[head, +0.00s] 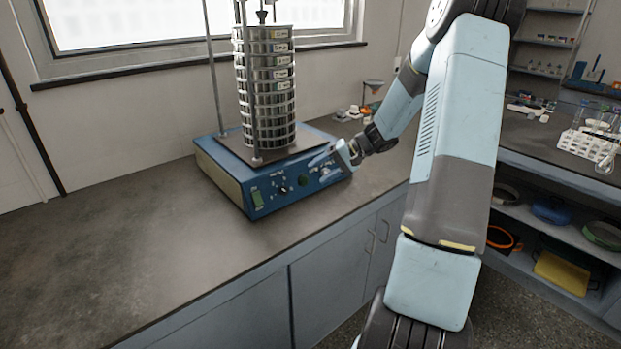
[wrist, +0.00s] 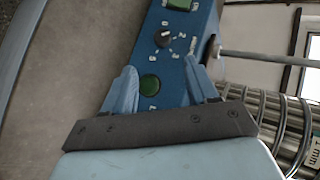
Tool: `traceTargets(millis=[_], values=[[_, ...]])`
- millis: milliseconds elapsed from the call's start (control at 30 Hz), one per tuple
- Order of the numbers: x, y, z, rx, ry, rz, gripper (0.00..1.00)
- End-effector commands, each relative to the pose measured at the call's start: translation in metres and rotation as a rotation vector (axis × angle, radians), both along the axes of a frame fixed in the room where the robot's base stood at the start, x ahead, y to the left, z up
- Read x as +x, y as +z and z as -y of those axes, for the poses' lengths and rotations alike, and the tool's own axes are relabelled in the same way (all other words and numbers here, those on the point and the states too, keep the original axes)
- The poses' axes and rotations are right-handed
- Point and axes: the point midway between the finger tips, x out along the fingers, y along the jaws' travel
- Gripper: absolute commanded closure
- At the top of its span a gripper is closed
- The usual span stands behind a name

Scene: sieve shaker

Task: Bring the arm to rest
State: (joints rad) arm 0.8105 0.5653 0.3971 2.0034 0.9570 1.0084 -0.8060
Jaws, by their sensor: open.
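My gripper (head: 325,158) is at the front right of the blue sieve shaker (head: 262,205), by its control panel. In the wrist view its two light blue fingers (wrist: 160,85) are open, with a round green button (wrist: 149,85) seen between them. No object is between the fingers. I cannot tell whether a finger touches the panel. My arm (head: 455,130) reaches in from the right. A tall stack of metal sieves (head: 268,90) stands upright on the shaker, between two rods.
The shaker stands on a dark worktop (head: 120,240), clear at the left. A window (head: 130,22) is behind. Small items (head: 355,112) lie on the worktop behind my gripper.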

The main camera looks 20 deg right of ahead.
Motion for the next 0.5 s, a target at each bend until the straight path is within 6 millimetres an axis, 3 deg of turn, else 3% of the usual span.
traceTargets(millis=[500], values=[[-0.0037, 0.0064, 0.0096, -0.001, 0.000, 0.000, 0.42]])
